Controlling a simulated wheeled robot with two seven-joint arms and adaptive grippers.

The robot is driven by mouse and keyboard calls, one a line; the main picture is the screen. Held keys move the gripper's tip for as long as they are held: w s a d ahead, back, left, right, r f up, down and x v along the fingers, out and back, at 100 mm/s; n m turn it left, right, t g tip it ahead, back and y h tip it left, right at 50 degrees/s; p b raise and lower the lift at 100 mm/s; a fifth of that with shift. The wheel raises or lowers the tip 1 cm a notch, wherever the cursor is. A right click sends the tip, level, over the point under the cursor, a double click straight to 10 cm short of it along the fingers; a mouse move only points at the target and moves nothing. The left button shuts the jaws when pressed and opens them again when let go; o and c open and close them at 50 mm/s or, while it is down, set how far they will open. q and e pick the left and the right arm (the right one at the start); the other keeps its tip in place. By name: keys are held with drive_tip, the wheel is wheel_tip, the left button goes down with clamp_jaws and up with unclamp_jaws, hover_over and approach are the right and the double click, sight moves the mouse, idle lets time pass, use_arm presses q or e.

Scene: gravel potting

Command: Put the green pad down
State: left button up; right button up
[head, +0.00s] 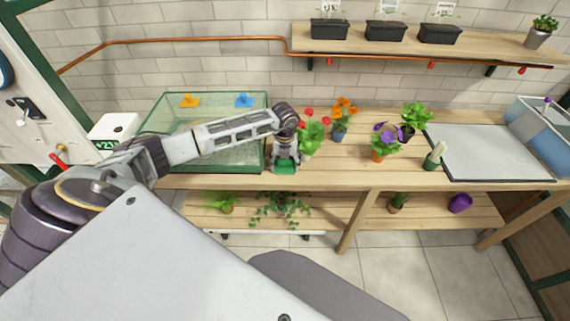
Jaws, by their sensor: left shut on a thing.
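My left gripper (285,161) points down at the front edge of the wooden bench, just right of the glass tank. It is shut on the green pad (285,169), which shows as a small dark green piece between and below the fingers. I cannot tell whether the pad touches the bench top. My right gripper is not in view.
The glass tank (154,127) holds orange and blue pieces. Potted flowers, including a red one (312,137) close right of my gripper, stand on the bench (350,174). A grey-white tray (487,155) lies at right. A shelf (462,51) with black planters hangs above.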

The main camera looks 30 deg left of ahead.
use_arm(q)
drive_tip(key=shift+f, duration=0.1)
drive_tip(key=o, duration=0.9)
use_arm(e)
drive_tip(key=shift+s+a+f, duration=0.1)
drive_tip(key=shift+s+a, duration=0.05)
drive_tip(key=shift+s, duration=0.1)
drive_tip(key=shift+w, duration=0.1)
use_arm(q)
drive_tip(key=shift+f, duration=0.1)
drive_tip(key=r, duration=0.4)
drive_tip(key=r+b, duration=0.1)
drive_tip(key=r, duration=0.7)
drive_tip(key=shift+w+a+r+b, duration=0.25)
drive_tip(key=shift+w+r+b, duration=0.1)
drive_tip(key=shift+r+b, duration=0.05)
drive_tip(key=shift+r, duration=0.5)
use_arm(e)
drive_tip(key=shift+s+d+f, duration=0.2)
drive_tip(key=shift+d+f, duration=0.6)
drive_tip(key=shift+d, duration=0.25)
